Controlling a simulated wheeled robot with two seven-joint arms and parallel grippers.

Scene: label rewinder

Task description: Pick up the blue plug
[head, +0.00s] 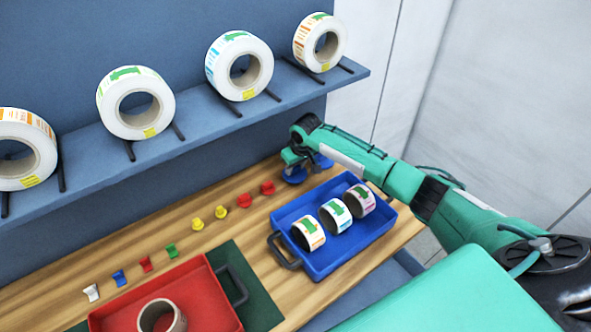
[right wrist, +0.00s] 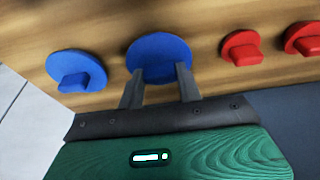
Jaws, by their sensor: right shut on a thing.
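Two large round blue plugs stand on the wooden bench below the shelf. My right gripper (head: 292,163) reaches down at the blue plug (head: 294,175) nearer the red ones. In the right wrist view its two fingers (right wrist: 160,76) are shut on this blue plug (right wrist: 158,55), which still appears to be at bench level. The other blue plug (head: 323,161) stands free beside it, and also shows in the right wrist view (right wrist: 76,70). The gripper partly hides both plugs in the head view. My left gripper is out of view.
A row of red (head: 267,187), yellow (head: 197,224), green (head: 170,250) and small blue (head: 119,278) pieces runs left. A blue tray (head: 335,262) with three small rolls lies in front. A red tray (head: 195,290) holds a ring. Large label rolls (head: 135,122) stand on the shelf above.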

